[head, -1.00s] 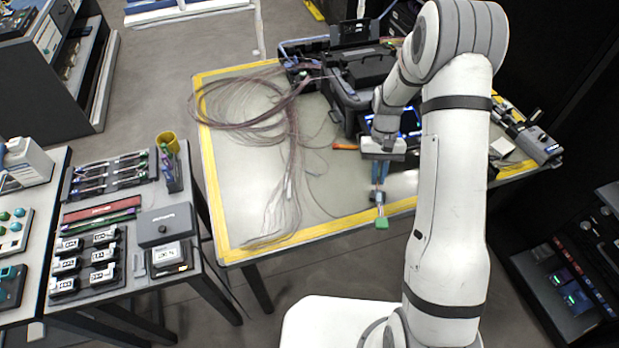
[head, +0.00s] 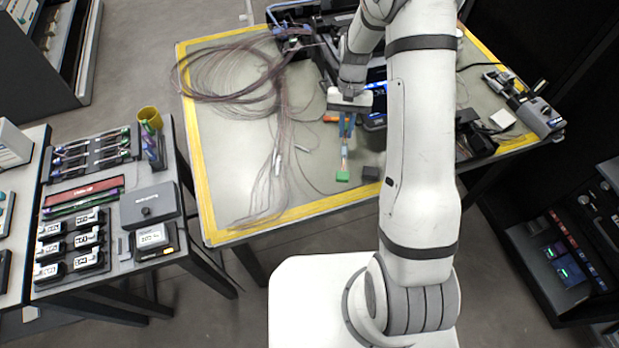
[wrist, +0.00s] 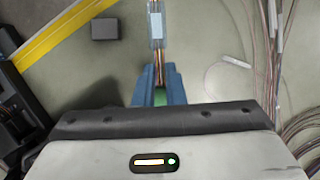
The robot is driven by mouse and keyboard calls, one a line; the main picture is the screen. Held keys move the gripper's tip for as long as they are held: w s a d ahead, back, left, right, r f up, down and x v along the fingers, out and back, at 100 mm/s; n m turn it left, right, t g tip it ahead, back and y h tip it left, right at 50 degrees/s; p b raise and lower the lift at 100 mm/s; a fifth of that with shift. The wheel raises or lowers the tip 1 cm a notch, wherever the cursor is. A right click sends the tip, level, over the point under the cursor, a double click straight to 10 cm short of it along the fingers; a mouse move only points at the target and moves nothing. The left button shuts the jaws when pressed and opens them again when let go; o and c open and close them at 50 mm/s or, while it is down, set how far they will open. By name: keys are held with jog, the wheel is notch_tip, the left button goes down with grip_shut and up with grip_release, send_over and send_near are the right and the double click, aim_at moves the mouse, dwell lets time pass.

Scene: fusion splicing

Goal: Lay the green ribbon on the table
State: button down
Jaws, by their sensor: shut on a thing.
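My gripper (head: 346,134) is over the table (head: 225,170), right of its middle. It is shut on the green ribbon (head: 342,176), whose green end points toward the table's front edge. A pale clear sleeve lies between that end and my blue fingers. In the wrist view, the fingers (wrist: 160,76) close around a green piece, and thin orange-brown strands run from it to the clear sleeve of the ribbon (wrist: 157,28). The ribbon looks close above the tabletop; I cannot tell whether it touches.
A small dark block (head: 371,173) sits just right of the ribbon. Loose cable coils (head: 225,75) spread over the table's left part. An orange-handled tool (head: 330,118) lies near my gripper. Bare tabletop shows around the green end. A side bench (head: 110,220) stands left.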

aim_at(319, 173)
jog(key=s+a+r+m+t+y+b, duration=0.35)
jog(key=s+a+m+b, duration=0.45)
jog(key=m, duration=0.5)
jog(key=f, duration=0.3)
jog(key=d+f+b, duration=0.1)
jog(key=f, duration=0.3)
jog(key=w+d+f+b, duration=0.1)
jog(key=f, duration=0.2)
jog(key=shift+f, duration=0.25)
jog(key=c, duration=1.5)
grip_release()
